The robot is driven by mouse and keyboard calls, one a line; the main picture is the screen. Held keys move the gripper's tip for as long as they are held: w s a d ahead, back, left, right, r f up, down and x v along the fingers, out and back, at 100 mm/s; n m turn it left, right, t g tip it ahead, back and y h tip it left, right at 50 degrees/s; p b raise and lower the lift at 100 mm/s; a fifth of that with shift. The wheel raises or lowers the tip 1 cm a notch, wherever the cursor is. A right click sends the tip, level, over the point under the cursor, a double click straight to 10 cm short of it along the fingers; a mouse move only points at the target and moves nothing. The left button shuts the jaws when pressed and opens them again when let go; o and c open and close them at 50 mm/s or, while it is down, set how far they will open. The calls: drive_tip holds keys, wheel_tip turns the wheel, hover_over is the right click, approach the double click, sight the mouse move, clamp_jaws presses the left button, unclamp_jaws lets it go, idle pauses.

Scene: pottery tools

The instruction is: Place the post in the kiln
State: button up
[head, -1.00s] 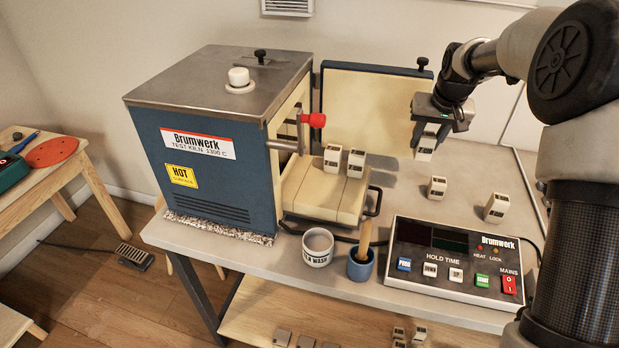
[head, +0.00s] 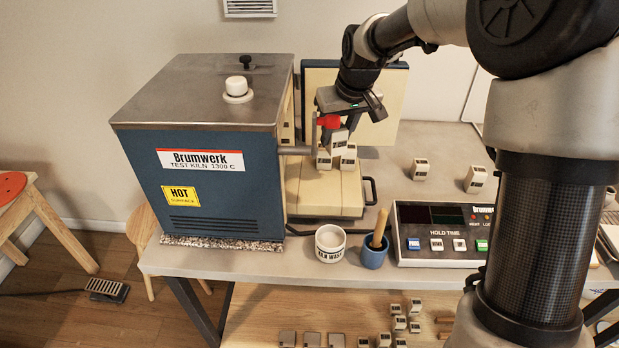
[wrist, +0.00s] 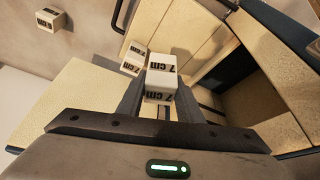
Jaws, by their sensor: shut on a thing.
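The blue kiln (head: 225,180) stands on the left of the table, its opening facing right. Its dark interior shows at the right in the wrist view (wrist: 265,95). My gripper (head: 340,120) is shut on a pale post (head: 340,139) beside the opening, above the cream slab (head: 335,200). In the wrist view the held post (wrist: 158,88) is between the fingers, marked 7 cm.
The open kiln door (head: 385,95) stands behind my gripper. A red knob (head: 328,121) is close to it. A white cup (head: 330,243), a blue pot (head: 373,251) and the controller (head: 440,235) line the front. Two loose posts (head: 420,169) (head: 476,179) stand at the right.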

drive_tip(key=shift+s+a+r, duration=0.1)
drive_tip(key=shift+s+a, duration=0.1)
drive_tip(key=shift+a, duration=0.1)
drive_tip(key=shift+s+a+f, duration=0.1)
drive_tip(key=shift+f, duration=0.25)
hover_over(331, 183)
wheel_tip(331, 183, down, 9)
drive_tip(key=shift+a+f+b, duration=0.1)
drive_tip(key=shift+f+b, duration=0.05)
drive_tip(key=shift+b, duration=0.15)
drive_tip(key=shift+f, duration=0.1)
drive_tip(key=o, duration=1.1)
drive_tip(key=shift+f, duration=0.1)
drive_tip(key=shift+o, duration=0.2)
drive_tip(key=shift+r, duration=0.45)
drive_tip(key=v, duration=0.7)
